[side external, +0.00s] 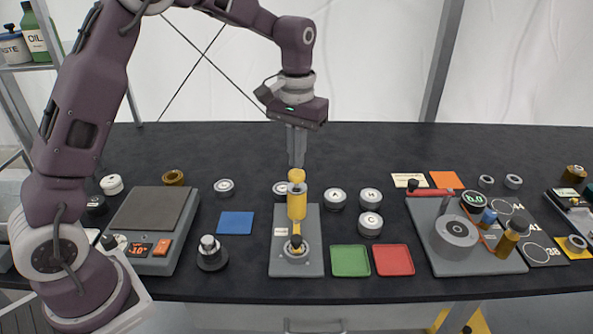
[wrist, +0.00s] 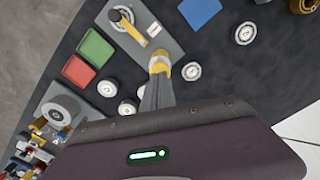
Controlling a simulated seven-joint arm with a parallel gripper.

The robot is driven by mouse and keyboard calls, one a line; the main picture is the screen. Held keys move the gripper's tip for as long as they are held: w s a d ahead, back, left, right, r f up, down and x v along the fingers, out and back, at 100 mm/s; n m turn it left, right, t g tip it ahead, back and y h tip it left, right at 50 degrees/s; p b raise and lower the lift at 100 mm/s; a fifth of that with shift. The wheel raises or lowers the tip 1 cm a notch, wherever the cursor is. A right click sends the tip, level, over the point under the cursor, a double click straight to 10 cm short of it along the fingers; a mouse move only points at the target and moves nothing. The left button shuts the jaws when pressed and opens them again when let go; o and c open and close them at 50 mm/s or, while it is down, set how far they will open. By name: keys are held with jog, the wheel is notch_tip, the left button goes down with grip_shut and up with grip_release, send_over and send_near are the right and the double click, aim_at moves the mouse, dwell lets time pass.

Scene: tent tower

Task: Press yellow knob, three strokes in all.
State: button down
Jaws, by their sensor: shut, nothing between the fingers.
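The yellow knob (side external: 296,176) tops a yellow upright post on a grey base plate (side external: 283,262). A dark-tipped peg stands at the plate's near end. My gripper (side external: 297,164) is shut and points straight down, its fingertips right above the knob. In the wrist view the fingertips (wrist: 158,75) overlap the edge of the knob (wrist: 160,65). I cannot tell whether they touch it or hang just above it.
A green tray (side external: 350,261) and a red tray (side external: 393,260) lie right of the plate. Several lettered round weights, such as one marked C (side external: 370,224), stand behind them. A blue pad (side external: 235,223) and a scale (side external: 150,225) are at the left.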

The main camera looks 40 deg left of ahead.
aim_at(297, 172)
dwell(0.3)
dwell(1.4)
dwell(0.4)
dwell(1.4)
dwell(0.3)
jog(key=shift+f, duration=1.75)
jog(key=shift+r, duration=1.75)
